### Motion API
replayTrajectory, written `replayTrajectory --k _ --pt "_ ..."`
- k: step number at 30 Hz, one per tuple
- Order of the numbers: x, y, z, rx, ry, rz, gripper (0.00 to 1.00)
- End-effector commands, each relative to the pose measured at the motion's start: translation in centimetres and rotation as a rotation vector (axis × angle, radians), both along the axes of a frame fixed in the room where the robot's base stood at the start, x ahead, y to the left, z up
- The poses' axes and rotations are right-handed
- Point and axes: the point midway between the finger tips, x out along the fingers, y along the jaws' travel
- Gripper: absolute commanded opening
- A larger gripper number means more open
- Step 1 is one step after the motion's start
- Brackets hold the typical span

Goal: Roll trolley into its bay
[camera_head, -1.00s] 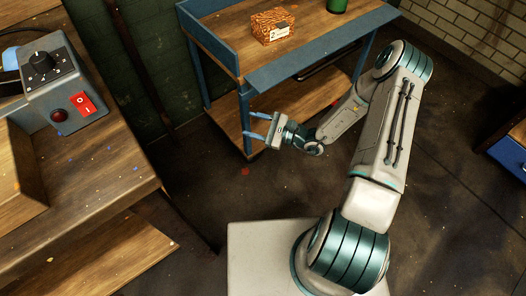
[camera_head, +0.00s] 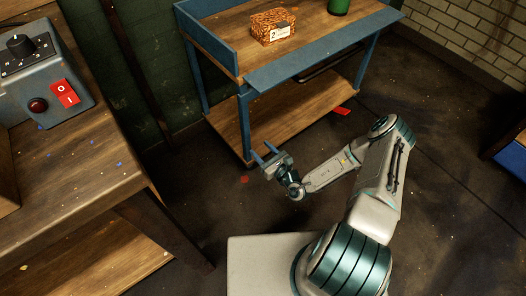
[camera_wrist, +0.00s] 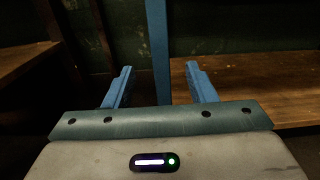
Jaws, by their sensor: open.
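The trolley (camera_head: 305,62) has a blue frame and wooden shelves. It stands upright on the dark floor at the top middle of the head view. My gripper (camera_head: 263,151) is open and empty, low in front of the trolley's near left leg. Its two blue fingers point toward that leg. In the wrist view, a blue upright of the trolley (camera_wrist: 158,50) appears between the open fingers (camera_wrist: 158,69), beyond them and apparently apart. The trolley's lower shelf (camera_wrist: 255,105) is behind the right finger. I cannot make out a marked bay.
A patterned box (camera_head: 273,27) and a green object (camera_head: 339,5) are on the trolley's top. A wooden workbench (camera_head: 85,165) with a control box (camera_head: 45,85) stands left. A blue-sided unit (camera_head: 512,155) is at the right edge.

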Motion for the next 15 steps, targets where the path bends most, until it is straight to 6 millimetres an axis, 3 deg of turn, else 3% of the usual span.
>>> replayTrajectory --k 5,15 --pt "1.4 1.0 -0.1 0.0 -0.004 0.002 0.51" --pt "6.8 4.8 -0.3 0.001 -0.003 0.003 0.51"
